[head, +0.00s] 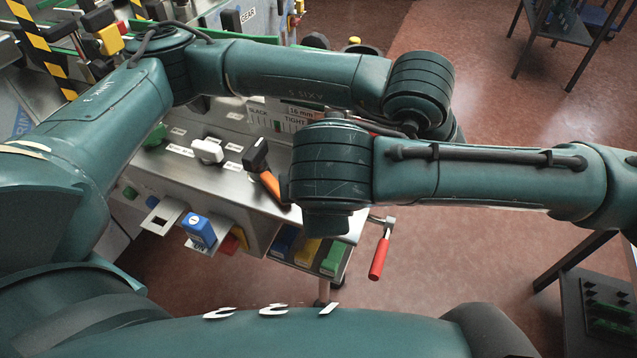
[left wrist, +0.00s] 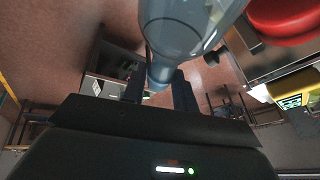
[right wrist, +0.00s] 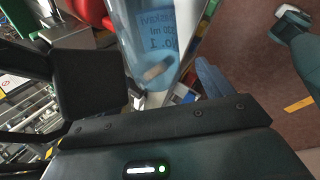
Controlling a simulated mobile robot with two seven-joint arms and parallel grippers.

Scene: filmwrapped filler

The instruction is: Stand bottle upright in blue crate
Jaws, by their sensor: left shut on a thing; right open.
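The clear, bluish bottle (left wrist: 185,28) shows in the left wrist view, with its narrow end between the fingers of my left gripper (left wrist: 159,88), which is shut on it. In the right wrist view the bottle (right wrist: 150,28), with dark lettering on its side, reaches down between the fingers of my right gripper (right wrist: 148,82). That gripper is open; I cannot tell whether a finger touches the bottle. In the head view my arm links hide both grippers and the bottle. I cannot clearly make out the blue crate; a blue thing (head: 604,18) shows on a far table.
A metal machine console (head: 225,165) with knobs, coloured switches and a red-handled crank (head: 379,258) stands in front of me, under my arms. A dark table (head: 560,22) is at the far right. A dark stand (head: 575,285) is at the lower right. The reddish floor between them is clear.

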